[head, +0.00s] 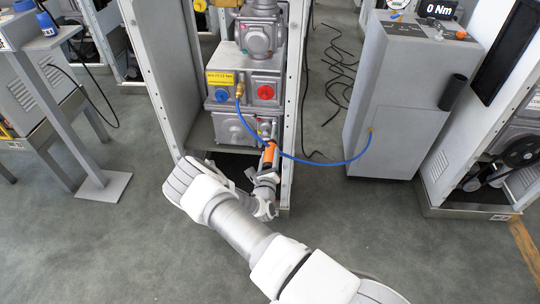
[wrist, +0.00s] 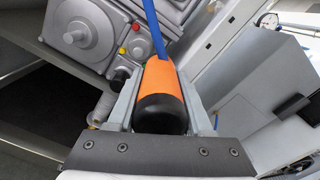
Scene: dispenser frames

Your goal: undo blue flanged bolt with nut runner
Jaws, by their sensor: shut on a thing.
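The nut runner (head: 269,153) is an orange tool with a black rear end. My gripper (head: 266,172) is shut around its body, low in the open dispenser frame. In the wrist view the nut runner (wrist: 162,80) lies between the two grey fingers of my gripper (wrist: 161,88), its front pointing away toward the grey housing. I cannot make out the blue flanged bolt. Whether the tool's front touches a bolt is hidden.
A blue hose (head: 330,162) runs from the grey cabinet (head: 400,90) on the right to the tool area. The dispenser frame's right post (head: 293,100) stands close beside my gripper. A grey stand (head: 65,110) is at left. The front floor is open.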

